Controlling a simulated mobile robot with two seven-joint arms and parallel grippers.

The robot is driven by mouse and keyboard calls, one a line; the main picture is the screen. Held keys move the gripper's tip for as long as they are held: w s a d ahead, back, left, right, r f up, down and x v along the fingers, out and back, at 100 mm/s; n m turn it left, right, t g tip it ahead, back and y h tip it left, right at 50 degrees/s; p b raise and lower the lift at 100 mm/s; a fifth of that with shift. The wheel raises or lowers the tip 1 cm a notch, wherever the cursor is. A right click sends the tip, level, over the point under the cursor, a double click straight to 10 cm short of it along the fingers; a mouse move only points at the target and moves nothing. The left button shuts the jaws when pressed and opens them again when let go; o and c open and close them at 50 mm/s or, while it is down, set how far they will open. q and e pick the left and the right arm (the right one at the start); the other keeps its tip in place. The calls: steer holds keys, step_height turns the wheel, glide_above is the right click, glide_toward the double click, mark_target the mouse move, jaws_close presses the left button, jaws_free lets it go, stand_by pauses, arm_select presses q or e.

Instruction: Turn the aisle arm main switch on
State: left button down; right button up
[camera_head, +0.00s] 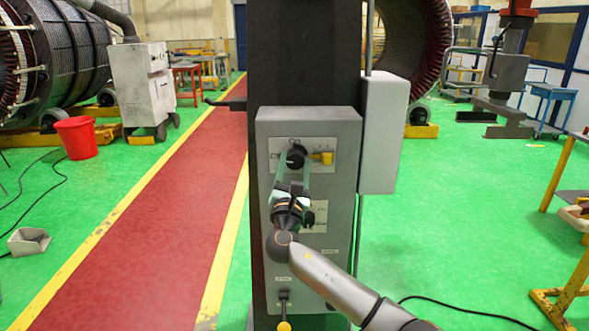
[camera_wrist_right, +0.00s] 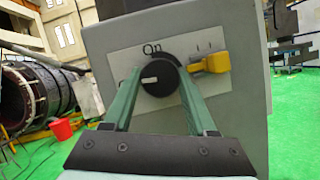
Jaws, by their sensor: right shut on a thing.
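The main switch is a black round knob (camera_head: 296,157) on a pale plate on the front of a grey box (camera_head: 338,125). It also shows in the right wrist view (camera_wrist_right: 159,76), where its white mark points left and the label "On" (camera_wrist_right: 152,48) sits above it. My right gripper (camera_head: 292,164) has its two green fingers on either side of the knob, shut on it; the fingers also show in the right wrist view (camera_wrist_right: 158,86). My left gripper is in neither view.
A yellow part (camera_wrist_right: 212,62) sticks out right of the knob, close to one finger. The box is fixed to a dark column (camera_head: 303,50). A small lever with a yellow end (camera_head: 284,325) hangs low on the box.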

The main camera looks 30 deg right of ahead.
steer(key=m+g+b, duration=0.1)
steer(key=m, duration=0.1)
steer(key=m+g+h+b, duration=0.1)
steer(key=m, duration=0.1)
steer(key=shift+w+a+f+m, duration=0.1)
steer(key=shift+f+m, duration=0.05)
steer(key=shift+m, duration=0.25)
steer(key=m+g+b, duration=0.1)
steer(key=m, duration=0.2)
steer(key=shift+g+h+b, duration=0.3)
steer(key=shift+b, duration=0.05)
steer(key=m, duration=0.2)
steer(key=shift+a+r+m+g, duration=0.1)
steer(key=shift+r+m+g, duration=0.1)
steer(key=shift+m+g, duration=0.15)
steer(key=m+g, duration=0.1)
steer(key=m, duration=0.3)
steer(key=shift+r+g, duration=0.2)
steer(key=shift+g, duration=0.15)
steer(key=m+y, duration=0.1)
steer(key=m, duration=0.1)
steer(key=m+g, duration=0.1)
steer(key=m, duration=0.1)
steer(key=shift+r+y+p, duration=0.15)
steer(key=shift+y+p, duration=0.15)
steer(key=shift+y, duration=0.1)
steer(key=shift+m, duration=0.35)
steer(key=o, duration=1.4)
steer(key=shift+c, duration=0.2)
